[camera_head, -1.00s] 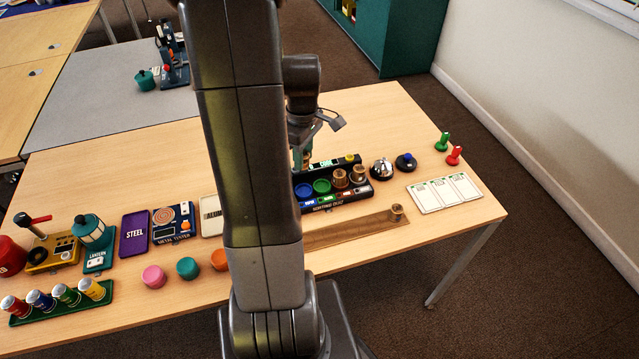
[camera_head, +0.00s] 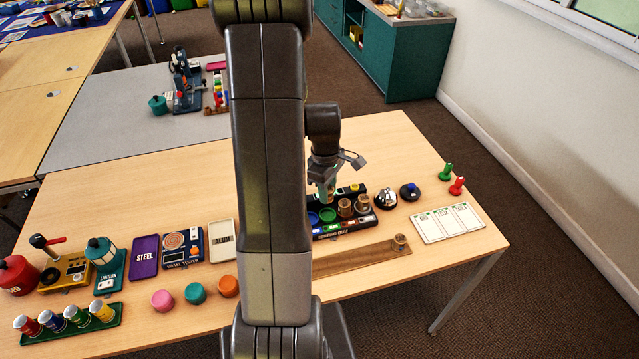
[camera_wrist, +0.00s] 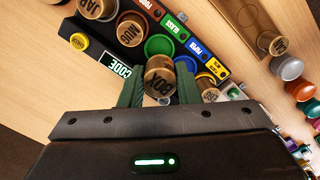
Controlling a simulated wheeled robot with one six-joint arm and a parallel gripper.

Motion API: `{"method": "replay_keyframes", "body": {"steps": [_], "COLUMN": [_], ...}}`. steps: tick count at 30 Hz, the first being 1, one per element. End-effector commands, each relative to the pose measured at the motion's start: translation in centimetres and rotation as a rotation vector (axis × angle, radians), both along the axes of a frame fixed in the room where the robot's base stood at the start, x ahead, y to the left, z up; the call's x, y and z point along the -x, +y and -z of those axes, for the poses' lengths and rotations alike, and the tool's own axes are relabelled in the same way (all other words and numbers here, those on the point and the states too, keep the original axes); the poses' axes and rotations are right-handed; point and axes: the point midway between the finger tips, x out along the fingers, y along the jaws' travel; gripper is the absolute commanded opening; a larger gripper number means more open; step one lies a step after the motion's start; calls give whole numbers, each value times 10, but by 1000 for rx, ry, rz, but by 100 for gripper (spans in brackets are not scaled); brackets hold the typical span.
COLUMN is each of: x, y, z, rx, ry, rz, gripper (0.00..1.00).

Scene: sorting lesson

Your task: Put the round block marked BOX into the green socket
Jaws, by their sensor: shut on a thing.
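The round wooden block marked BOX (camera_wrist: 160,84) is between the two green fingers of my gripper (camera_wrist: 159,92), which is shut on it. In the head view my gripper (camera_head: 326,188) is over the back of the dark sorting tray (camera_head: 345,231). The green socket (camera_head: 327,215) is empty and lies just below it in that picture. In the wrist view the green socket (camera_wrist: 160,44) shows just beyond the block, its near edge partly covered. The block looks above the tray; its exact height is hard to tell.
The empty blue socket (camera_wrist: 187,63) is beside the green one. Blocks marked MUG (camera_wrist: 130,32) and JAR (camera_wrist: 98,8) stand in the other sockets. A bell (camera_head: 386,197) stands right of the tray. A wooden rail with a block (camera_head: 400,242) lies in front.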

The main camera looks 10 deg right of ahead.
Motion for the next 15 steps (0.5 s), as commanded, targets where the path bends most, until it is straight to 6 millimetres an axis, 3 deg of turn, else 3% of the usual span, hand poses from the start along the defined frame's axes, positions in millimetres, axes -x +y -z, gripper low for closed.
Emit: {"method": "replay_keyframes", "body": {"steps": [15], "x": [0], "y": [-2], "z": [42], "rx": [4], "ry": [1], "rz": [-2], "gripper": [8]}}
